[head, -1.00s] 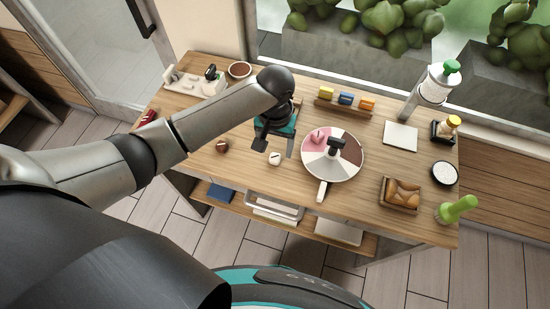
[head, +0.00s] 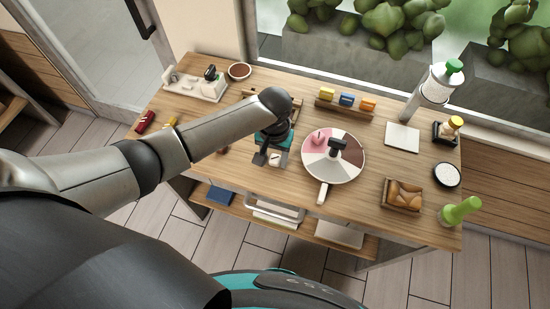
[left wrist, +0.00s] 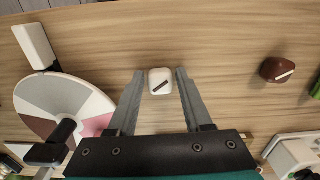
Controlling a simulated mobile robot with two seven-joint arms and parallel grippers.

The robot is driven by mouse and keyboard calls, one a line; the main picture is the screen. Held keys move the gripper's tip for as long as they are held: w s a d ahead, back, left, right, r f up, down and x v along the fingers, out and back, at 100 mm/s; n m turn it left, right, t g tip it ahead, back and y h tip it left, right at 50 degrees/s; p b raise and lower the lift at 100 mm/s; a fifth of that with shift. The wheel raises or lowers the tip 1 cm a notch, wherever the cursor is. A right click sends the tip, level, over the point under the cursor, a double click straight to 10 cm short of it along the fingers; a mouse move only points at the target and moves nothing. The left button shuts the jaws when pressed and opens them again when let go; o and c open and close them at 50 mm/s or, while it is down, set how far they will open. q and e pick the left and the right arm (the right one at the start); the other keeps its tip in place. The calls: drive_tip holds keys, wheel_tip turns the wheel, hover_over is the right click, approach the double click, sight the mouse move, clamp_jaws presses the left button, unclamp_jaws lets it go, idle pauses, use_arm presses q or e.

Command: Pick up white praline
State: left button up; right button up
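The white praline (left wrist: 160,81) is a small rounded block with a dark stripe on top. It lies on the wooden table between the fingertips of my left gripper (left wrist: 160,76) in the left wrist view. The fingers are open, with a gap on each side of it. In the head view the white praline (head: 275,160) shows between the fingers of my left gripper (head: 267,161). My right gripper is not in view.
A brown praline (left wrist: 276,70) lies to one side. A round sectioned turntable (head: 318,174) with a dark knob and a pale handle stands right of the gripper.

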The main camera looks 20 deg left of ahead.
use_arm(q)
drive_tip(key=c, duration=0.6)
